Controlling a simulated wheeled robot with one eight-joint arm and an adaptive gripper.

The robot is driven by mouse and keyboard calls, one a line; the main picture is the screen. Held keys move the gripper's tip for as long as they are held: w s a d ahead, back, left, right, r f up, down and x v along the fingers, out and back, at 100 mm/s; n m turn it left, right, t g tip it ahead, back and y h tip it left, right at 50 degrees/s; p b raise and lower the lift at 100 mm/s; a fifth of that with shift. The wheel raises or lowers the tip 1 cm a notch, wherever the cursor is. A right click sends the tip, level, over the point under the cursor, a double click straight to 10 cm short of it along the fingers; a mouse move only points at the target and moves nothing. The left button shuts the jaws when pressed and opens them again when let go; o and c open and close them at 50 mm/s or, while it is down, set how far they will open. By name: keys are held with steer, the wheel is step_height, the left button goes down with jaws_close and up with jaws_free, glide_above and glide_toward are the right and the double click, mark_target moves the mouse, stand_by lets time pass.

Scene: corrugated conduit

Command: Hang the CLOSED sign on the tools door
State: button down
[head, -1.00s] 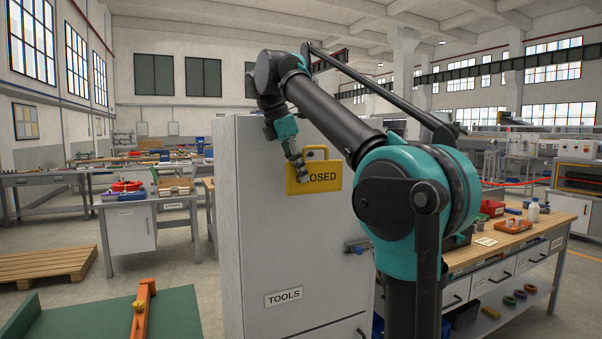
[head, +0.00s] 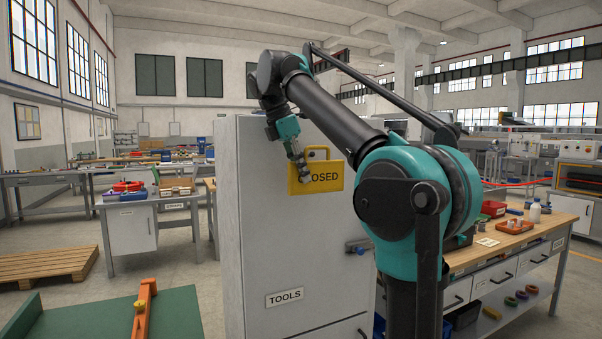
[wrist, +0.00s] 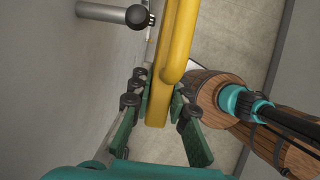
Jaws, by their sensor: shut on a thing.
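The yellow CLOSED sign (head: 325,178) is in front of the grey tools door (head: 255,230) in the head view, upright, its first letters covered by my gripper. My gripper (head: 302,172) is shut on the sign's left side. In the wrist view the sign (wrist: 168,85) shows edge-on between the green fingers of my gripper (wrist: 158,118). A TOOLS label (head: 284,297) is low on the door. In the wrist view a grey peg with a dark knob end (wrist: 115,13) juts from the door, beside the sign and apart from it. I cannot tell whether the sign touches the door.
A workbench (head: 520,238) with small items stands at right. A green-topped table (head: 170,318) is at front left, and a wooden pallet (head: 48,265) lies on the floor at left.

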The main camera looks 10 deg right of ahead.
steer(key=shift+w+a, duration=0.15)
steer(key=shift+w, duration=0.35)
steer(key=shift+w+a, duration=0.15)
steer(key=shift+w, duration=0.35)
stand_by(0.7)
steer(key=shift+w+a, duration=0.1)
steer(key=shift+w, duration=0.2)
steer(key=shift+w+a, duration=0.1)
steer(key=shift+w, duration=0.1)
steer(key=shift+w+r, duration=0.2)
steer(key=shift+w, duration=0.35)
stand_by(1.1)
steer(key=shift+s+f, duration=0.15)
steer(key=shift+s, duration=0.1)
steer(key=shift+s+f, duration=0.2)
steer(key=shift+s, duration=0.2)
steer(key=s+d, duration=0.2)
steer(key=s, duration=0.4)
steer(key=shift+s+d, duration=0.15)
steer(key=shift+s, duration=0.2)
stand_by(0.5)
stand_by(0.4)
